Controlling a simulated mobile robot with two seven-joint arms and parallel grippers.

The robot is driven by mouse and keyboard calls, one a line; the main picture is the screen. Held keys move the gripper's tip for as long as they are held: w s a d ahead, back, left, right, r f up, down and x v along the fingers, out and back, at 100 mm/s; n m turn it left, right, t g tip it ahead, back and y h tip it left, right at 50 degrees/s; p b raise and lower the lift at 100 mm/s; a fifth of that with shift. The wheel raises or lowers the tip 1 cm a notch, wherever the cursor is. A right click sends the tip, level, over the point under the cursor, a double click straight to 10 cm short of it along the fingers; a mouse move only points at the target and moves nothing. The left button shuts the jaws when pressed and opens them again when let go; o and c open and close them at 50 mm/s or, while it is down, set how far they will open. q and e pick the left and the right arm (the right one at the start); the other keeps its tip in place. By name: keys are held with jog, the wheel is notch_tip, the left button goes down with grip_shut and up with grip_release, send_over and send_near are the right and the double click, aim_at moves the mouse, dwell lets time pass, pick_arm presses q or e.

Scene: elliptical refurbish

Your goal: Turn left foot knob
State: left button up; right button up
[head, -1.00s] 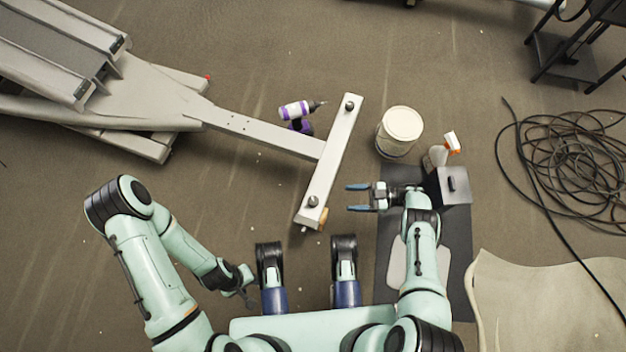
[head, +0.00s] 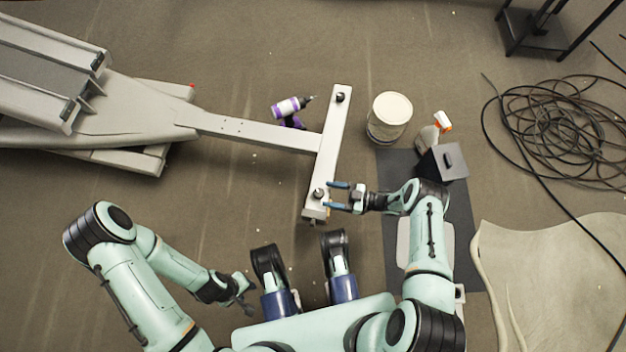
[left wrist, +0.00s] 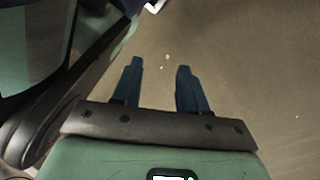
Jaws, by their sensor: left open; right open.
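The pale foot crossbar (head: 327,150) of the elliptical frame lies on the floor at the middle of the head view. One dark knob (head: 340,97) is at its far end and another dark knob (head: 319,193) is at its near end. I cannot tell which one is called left. My right gripper (head: 335,195) is open and empty, its blue fingertips at the right side of the near knob, close to the crossbar. I cannot tell whether they touch. My left gripper (head: 246,291) is open and empty, low at the left; its blue fingers (left wrist: 160,85) show bare floor between them.
A purple drill (head: 291,107) lies left of the crossbar. A white tub (head: 389,117), a spray bottle (head: 431,132) and a dark box (head: 443,162) stand to the right. A coiled black cable (head: 560,135) lies farther right. The floor between my arms is largely clear.

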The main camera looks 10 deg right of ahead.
aim_at(319, 194)
jog(key=x, duration=0.6)
jog(key=shift+a+b, duration=0.3)
jog(key=c, duration=1)
